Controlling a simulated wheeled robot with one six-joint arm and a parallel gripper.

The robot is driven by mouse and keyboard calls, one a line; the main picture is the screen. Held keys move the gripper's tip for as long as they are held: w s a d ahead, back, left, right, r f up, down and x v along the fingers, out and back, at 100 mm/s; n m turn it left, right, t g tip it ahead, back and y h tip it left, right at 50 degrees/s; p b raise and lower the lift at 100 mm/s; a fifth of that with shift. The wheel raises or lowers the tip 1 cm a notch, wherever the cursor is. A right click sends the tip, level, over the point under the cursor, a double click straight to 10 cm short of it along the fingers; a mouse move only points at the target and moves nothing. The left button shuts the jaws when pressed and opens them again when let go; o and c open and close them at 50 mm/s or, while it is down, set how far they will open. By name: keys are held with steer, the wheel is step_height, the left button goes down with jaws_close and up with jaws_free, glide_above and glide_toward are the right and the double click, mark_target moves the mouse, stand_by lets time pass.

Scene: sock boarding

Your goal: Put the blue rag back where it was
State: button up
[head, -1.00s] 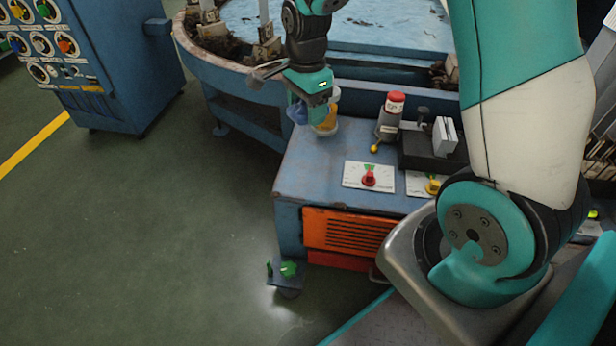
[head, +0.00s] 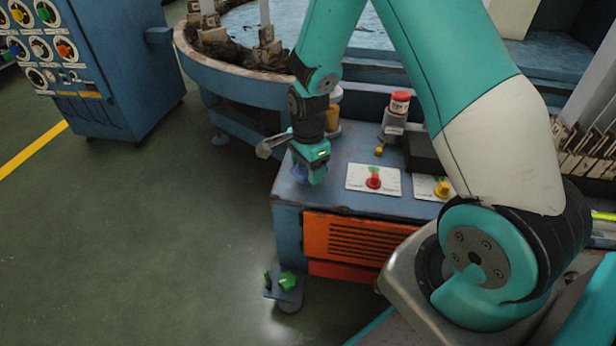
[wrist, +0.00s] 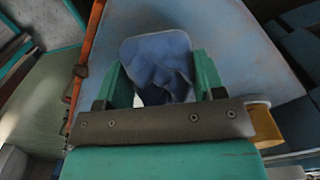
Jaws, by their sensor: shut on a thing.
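My gripper (head: 312,178) is over the front left part of the blue cabinet top (head: 335,196), pointing down. It is shut on the blue rag (wrist: 158,66). In the wrist view the rag shows as a folded blue cloth between the two green fingers. In the head view only a small bit of the rag (head: 316,177) shows under the gripper. The rag is low over the cabinet top; I cannot tell whether it touches it.
A yellow container (head: 334,112) stands behind my arm. A red-capped bottle (head: 396,116) and plates with a red knob (head: 373,178) and a yellow knob (head: 442,188) are to the right. The orange vented panel (head: 360,240) is on the cabinet's front.

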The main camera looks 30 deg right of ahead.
steer(key=shift+f, duration=1.15)
steer(key=shift+f+b, duration=0.2)
steer(key=shift+b, duration=0.1)
steer(key=o, duration=0.9)
steer(key=shift+r, duration=0.1)
